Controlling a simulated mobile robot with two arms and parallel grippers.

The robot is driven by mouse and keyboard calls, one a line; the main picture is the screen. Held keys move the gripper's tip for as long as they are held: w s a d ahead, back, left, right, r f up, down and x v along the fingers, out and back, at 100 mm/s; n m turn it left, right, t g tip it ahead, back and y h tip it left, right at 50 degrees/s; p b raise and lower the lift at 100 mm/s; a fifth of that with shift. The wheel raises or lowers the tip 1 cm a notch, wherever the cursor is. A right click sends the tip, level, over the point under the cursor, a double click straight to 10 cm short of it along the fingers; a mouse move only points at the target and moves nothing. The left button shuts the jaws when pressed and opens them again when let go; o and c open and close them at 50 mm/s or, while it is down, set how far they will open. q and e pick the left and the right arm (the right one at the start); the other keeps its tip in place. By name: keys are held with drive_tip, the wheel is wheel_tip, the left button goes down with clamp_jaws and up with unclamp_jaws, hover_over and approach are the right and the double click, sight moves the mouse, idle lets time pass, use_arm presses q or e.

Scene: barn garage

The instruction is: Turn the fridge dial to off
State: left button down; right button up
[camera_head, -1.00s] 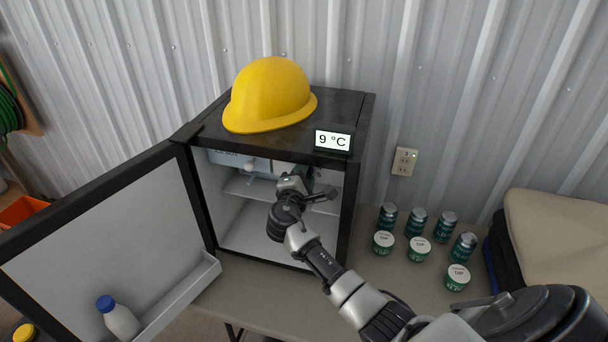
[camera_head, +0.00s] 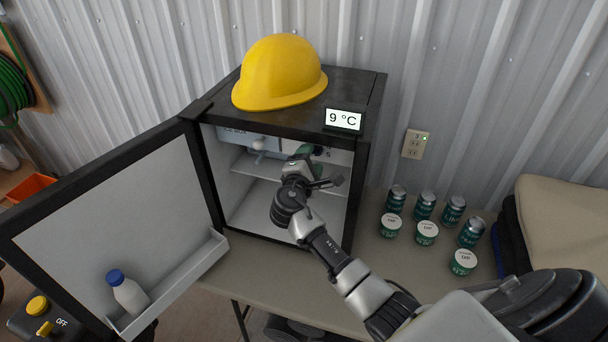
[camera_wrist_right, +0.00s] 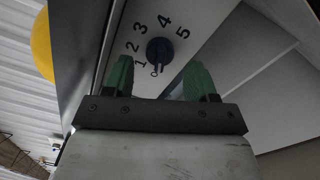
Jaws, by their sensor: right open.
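The small black fridge (camera_head: 362,190) stands with its door open to the left. In the right wrist view, the dark round dial (camera_wrist_right: 160,50) sits on a pale panel with the numbers 1 to 5 around it. A small mark shows below it, but its pointer is hard to read. My right gripper (camera_wrist_right: 161,78) is open and empty, its green fingertips just below the dial in that view, apart from it. In the head view, my right gripper (camera_head: 312,153) reaches into the upper fridge, partly hiding the inside. My left gripper is not in view.
A yellow hard hat (camera_head: 279,75) and a display reading 9 °C (camera_head: 343,120) are on top of the fridge. The open door (camera_head: 130,210) holds a white bottle (camera_head: 128,295). Several cans and tubs (camera_head: 426,232) stand right of the fridge. A wire shelf (camera_head: 250,166) lies inside.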

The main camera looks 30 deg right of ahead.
drive_tip(key=b+v, duration=0.2)
drive_tip(key=v, duration=0.7)
drive_tip(key=shift+d+f, duration=0.1)
